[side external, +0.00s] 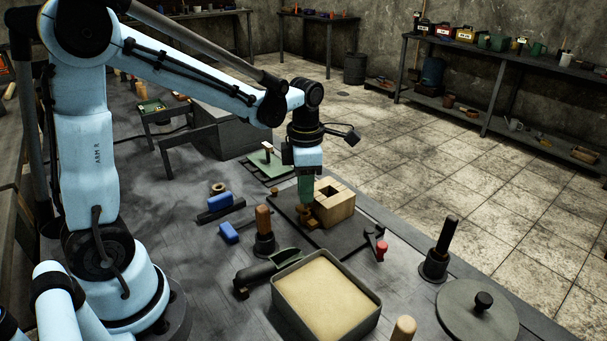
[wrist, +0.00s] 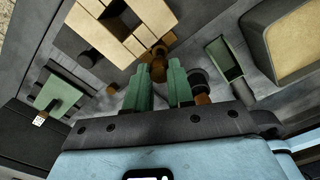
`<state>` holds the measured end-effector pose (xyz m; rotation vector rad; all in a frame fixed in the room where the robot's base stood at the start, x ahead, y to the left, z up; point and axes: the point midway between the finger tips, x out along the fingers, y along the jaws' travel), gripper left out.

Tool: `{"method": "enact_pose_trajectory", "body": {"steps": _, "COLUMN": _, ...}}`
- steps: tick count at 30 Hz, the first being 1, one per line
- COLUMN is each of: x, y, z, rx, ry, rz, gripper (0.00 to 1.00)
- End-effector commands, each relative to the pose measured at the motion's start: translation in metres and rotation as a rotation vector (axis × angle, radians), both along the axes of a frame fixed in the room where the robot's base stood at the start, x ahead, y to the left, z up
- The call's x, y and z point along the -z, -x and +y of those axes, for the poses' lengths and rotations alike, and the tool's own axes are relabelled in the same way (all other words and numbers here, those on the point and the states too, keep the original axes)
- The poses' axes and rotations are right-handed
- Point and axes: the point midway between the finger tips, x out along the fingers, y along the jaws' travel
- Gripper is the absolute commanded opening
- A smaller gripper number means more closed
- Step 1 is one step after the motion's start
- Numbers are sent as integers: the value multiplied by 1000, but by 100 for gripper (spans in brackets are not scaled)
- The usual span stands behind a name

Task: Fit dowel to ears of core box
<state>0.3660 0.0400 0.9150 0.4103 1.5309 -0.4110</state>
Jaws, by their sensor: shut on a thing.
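The core box (side external: 337,206) is a pale wooden block with a square opening. It sits on a dark board (side external: 340,238); in the wrist view the core box (wrist: 92,22) is at the top, with brown ears on its near side. My gripper (side external: 306,201) points down at the left side of the box, its green fingers close to the ears. In the wrist view my gripper (wrist: 165,68) is shut on a small brown piece, seemingly the dowel (wrist: 159,72), largely hidden by the fingers. I cannot tell whether the dowel is inside the ears or just beside them.
A sand-filled tray (side external: 275,303) stands in front.

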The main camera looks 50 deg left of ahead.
Motion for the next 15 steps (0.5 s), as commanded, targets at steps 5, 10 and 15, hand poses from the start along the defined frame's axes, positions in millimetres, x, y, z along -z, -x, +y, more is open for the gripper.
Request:
{"method": "enact_pose_trajectory", "body": {"steps": 5, "x": 2, "y": 0, "z": 0, "rx": 0, "ry": 0, "rz": 0, "gripper": 0}}
{"method": "enact_pose_trajectory", "body": {"steps": 10, "x": 5, "y": 0, "z": 0, "rx": 0, "ry": 0, "rz": 0, "gripper": 0}}
{"method": "enact_pose_trajectory", "body": {"steps": 15, "x": 9, "y": 0, "z": 0, "rx": 0, "ry": 0, "rz": 0, "gripper": 0}}
